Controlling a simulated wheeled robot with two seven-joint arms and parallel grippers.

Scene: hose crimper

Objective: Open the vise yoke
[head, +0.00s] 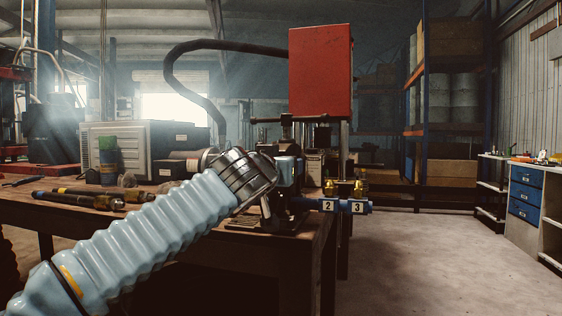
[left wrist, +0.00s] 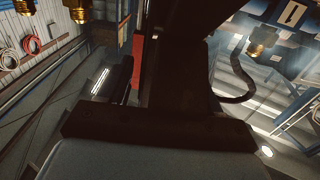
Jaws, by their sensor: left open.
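The crimping machine with a tall red housing (head: 320,72) stands at the right end of the wooden workbench (head: 180,215). A blue block (head: 343,206) marked 2 and 3 sticks out on its lower right, with brass fittings (head: 359,189) on top. In the left wrist view a blue block marked 1 (left wrist: 291,16) and a brass fitting (left wrist: 262,38) show at the upper right. My left gripper (head: 288,172) is at the machine's lower front, mostly hidden behind my wrist; it is open. I cannot make out the vise yoke clearly; my wrist covers that area. My right gripper is not in view.
A black hose (head: 178,75) arches to the red housing. The floor (head: 440,255) right of the bench is clear.

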